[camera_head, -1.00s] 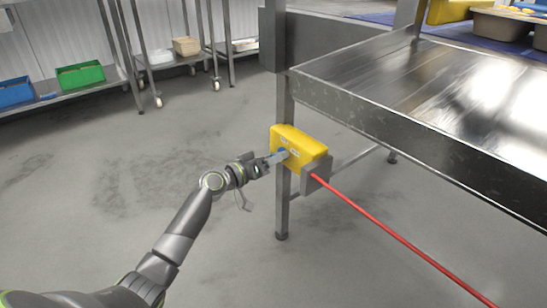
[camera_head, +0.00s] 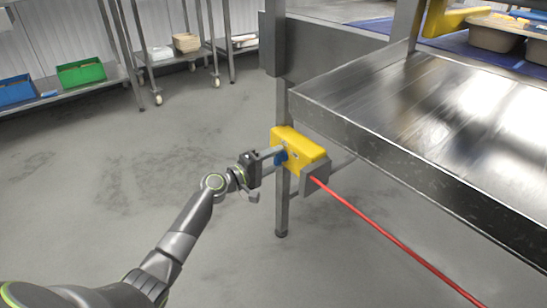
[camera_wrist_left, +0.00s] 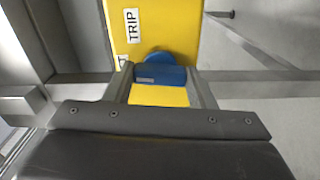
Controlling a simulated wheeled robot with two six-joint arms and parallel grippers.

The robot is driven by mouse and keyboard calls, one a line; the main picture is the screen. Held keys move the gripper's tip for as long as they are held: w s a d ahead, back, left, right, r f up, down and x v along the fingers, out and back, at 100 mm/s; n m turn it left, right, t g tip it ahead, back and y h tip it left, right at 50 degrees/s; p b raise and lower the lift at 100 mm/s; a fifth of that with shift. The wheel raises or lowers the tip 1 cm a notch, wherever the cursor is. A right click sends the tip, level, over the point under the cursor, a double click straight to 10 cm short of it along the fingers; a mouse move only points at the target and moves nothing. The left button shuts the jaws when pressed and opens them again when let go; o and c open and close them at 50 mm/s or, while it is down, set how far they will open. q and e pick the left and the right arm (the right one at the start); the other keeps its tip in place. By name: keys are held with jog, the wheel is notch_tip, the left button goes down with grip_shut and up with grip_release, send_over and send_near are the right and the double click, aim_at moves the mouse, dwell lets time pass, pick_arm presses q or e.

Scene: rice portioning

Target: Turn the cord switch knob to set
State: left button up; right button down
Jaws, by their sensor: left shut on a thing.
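The yellow switch box (camera_head: 300,146) is fixed to the metal table leg below the tabletop. Its blue knob (camera_head: 281,158) faces my left gripper (camera_head: 277,154). In the left wrist view, the knob (camera_wrist_left: 160,73) sits between the two fingers of my left gripper (camera_wrist_left: 161,77), which is shut on it. The knob's grip bar lies crosswise between the fingers. A white label reading TRIP (camera_wrist_left: 132,25) shows on the yellow face. My right gripper is not in view.
A red cord (camera_head: 395,240) runs from the grey bracket (camera_head: 314,179) beside the box to the lower right. The steel tabletop (camera_head: 430,105) overhangs the box on the right. Shelves with a green bin (camera_head: 81,72) stand at the back left. The floor between is clear.

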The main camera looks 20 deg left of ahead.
pick_arm(q)
jog(key=shift+n, duration=0.6)
jog(key=o, duration=1)
jog(key=shift+a, duration=0.1)
jog(key=shift+s+a+p, duration=0.25)
jog(key=shift+s+p, duration=0.1)
jog(key=shift+s, duration=0.15)
jog(key=v, duration=1.6)
jog(key=shift+s+p, duration=0.1)
jog(key=shift+p, duration=0.2)
